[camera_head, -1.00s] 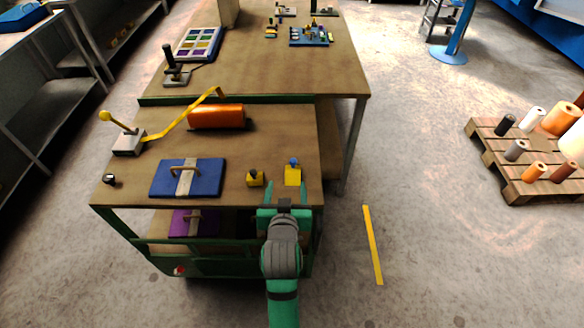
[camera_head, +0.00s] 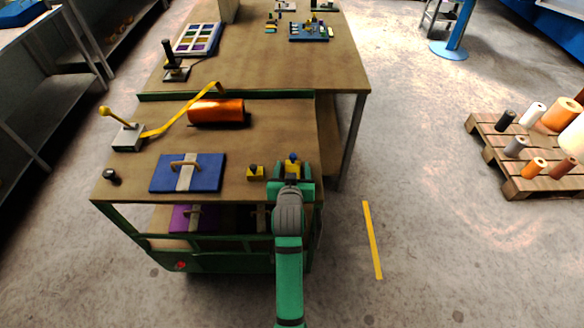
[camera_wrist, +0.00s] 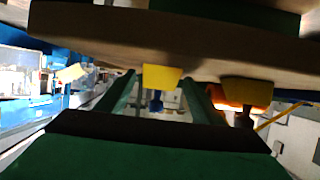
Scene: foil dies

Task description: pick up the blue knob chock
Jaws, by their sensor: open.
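The blue knob chock is a yellow block (camera_head: 293,165) with a blue knob on top, near the front right corner of the cart top. In the wrist view, which looks upside down, its yellow body (camera_wrist: 161,77) and blue knob show between my two green fingers. My gripper (camera_head: 292,171) is open at the chock, with a finger to either side. It partly hides the block in the head view. I cannot tell whether the fingers touch it.
A similar yellow chock with a dark knob (camera_head: 255,173) stands close on the left. Left of it lies a blue plate (camera_head: 208,175) with a handle. An orange roll (camera_head: 216,112) lies behind. The cart top (camera_head: 270,140) between is clear.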

